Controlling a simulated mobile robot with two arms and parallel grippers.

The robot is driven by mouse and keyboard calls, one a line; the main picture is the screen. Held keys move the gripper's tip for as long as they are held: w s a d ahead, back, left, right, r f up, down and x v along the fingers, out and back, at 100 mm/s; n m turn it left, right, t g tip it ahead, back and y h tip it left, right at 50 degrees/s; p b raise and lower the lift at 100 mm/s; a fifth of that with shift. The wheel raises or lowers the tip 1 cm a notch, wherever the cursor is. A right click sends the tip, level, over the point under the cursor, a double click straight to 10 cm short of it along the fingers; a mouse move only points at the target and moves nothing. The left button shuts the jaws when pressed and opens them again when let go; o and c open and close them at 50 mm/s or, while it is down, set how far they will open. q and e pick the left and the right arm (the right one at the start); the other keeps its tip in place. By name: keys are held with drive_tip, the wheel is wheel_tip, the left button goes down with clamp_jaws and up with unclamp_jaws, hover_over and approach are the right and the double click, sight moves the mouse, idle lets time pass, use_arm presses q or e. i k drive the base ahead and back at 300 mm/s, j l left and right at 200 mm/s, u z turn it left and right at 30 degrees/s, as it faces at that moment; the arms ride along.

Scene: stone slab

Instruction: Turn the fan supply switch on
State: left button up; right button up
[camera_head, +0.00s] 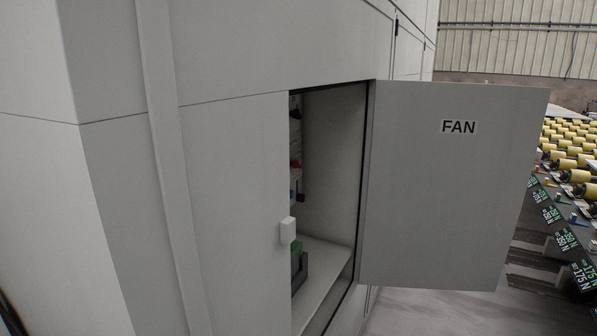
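A grey cabinet (235,150) fills the left and middle of the head view. Its door (450,200), labelled FAN (459,127), stands open to the right of the opening. Inside, along the left side of the compartment, dark, red and blue parts (296,165) are partly visible, with a small black lever or knob (300,191) sticking out. I cannot tell which part is the fan supply switch, as the cabinet's front edge hides much of that side. Neither of my grippers is in view.
A small white block (288,230) sits at the opening's left edge. A dark holder with a green part (299,265) stands on the compartment floor (325,265). At the right is a long rack of yellow spools (570,160) with green number displays. Grey floor (430,312) shows below the door.

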sight(296, 163)
drive_tip(key=i+l+z, duration=0.25)
drive_tip(key=i+l, duration=0.25)
drive_tip(key=i+l+z, duration=0.25)
drive_tip(key=i, duration=0.25)
drive_tip(key=l, duration=0.1)
